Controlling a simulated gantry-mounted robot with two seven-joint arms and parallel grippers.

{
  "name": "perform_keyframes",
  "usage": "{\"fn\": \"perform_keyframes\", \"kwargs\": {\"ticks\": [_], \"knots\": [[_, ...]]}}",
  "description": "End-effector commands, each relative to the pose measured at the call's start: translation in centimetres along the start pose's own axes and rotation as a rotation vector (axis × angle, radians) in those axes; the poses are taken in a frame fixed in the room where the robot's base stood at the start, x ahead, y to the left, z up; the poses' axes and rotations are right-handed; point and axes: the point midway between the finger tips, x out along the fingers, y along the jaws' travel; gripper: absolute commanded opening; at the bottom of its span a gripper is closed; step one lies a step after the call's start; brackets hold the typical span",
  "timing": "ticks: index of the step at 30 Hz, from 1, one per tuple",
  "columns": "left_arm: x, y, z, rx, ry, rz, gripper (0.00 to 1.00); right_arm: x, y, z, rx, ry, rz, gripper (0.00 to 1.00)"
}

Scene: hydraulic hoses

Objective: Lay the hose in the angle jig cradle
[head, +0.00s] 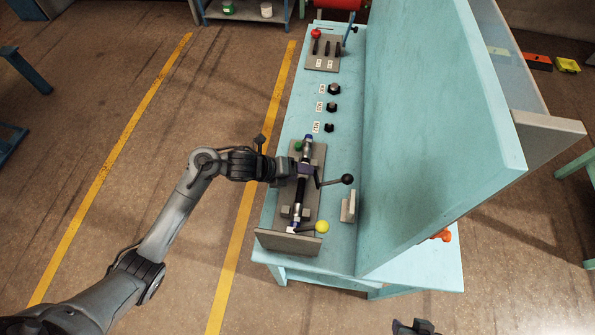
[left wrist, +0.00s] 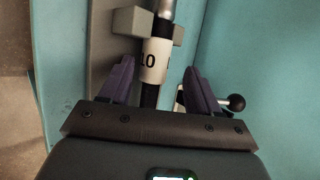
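The hose (head: 299,191) is short and black with metal ends. It lies lengthwise along the grey angle jig (head: 316,155) on the bench. In the left wrist view the hose carries a white label marked 10 (left wrist: 153,62), and its metal end passes over a grey cradle block (left wrist: 128,21). I cannot tell how deeply it is seated. My left gripper (head: 304,169) is over the hose's middle. In the left wrist view its purple fingers (left wrist: 159,84) stand on either side of the hose with gaps. A dark part at the bottom edge, probably my right gripper (head: 415,327), is mostly cut off.
A black-knobbed lever (head: 347,179) and a yellow ball knob (head: 322,226) stick out by the jig. A grey bracket (head: 349,207) stands to the right. Black fittings (head: 332,107) line the bench behind. A tall teal panel (head: 435,120) bounds the right side.

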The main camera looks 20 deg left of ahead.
Motion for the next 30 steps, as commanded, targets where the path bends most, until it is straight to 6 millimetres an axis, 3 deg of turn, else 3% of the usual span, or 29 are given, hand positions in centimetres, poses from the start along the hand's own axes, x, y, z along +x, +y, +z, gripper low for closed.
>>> {"fn": "perform_keyframes", "kwargs": {"ticks": [10, 24, 30], "knots": [[-1.0, 0.1, 0.0, 0.001, 0.000, 0.003, 0.62, -0.2, -0.1, -0.1, 0.006, 0.001, -0.005, 0.43], [-8.5, 0.0, 0.0, 0.004, 0.001, 0.004, 0.62, -1.3, -0.2, -0.5, 0.009, 0.002, -0.007, 0.43], [-10.3, 0.1, 0.0, 0.001, 0.000, 0.002, 0.62, -1.5, -0.1, -0.5, 0.008, 0.002, -0.007, 0.43]]}}
